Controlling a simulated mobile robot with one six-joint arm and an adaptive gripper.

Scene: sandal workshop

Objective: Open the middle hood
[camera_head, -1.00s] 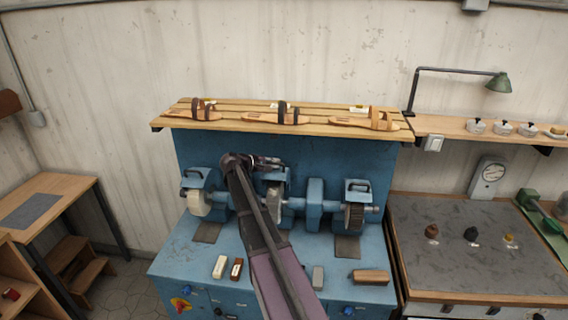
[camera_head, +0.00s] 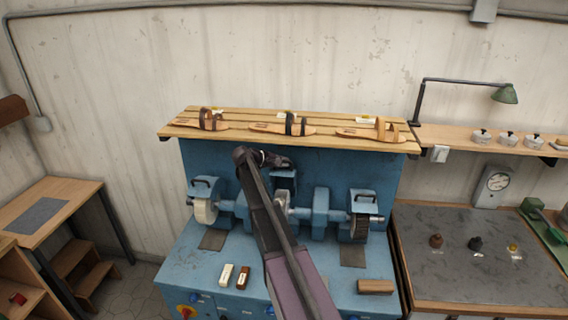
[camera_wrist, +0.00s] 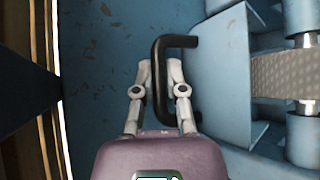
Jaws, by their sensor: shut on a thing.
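The middle hood (camera_head: 286,182) is a blue cover over the middle wheel of the blue grinding machine. It sits higher than the side hoods and looks tilted up. Its black bar handle (camera_wrist: 159,95) shows in the wrist view, beside the blue hood plate (camera_wrist: 216,75). My gripper (camera_head: 280,161) reaches it from above and in front. In the wrist view its two grey fingers (camera_wrist: 159,72) are shut on the handle, one on each side. A grey belt-like wheel surface (camera_wrist: 285,74) shows right of the hood. My arm hides part of the machine's middle.
The left hood (camera_head: 205,187) and right hood (camera_head: 364,201) stand on either side. A slatted wooden shelf (camera_head: 235,113) with sandals hangs close above my gripper. Small blocks, including a brown one (camera_head: 375,287), lie on the machine's front ledge.

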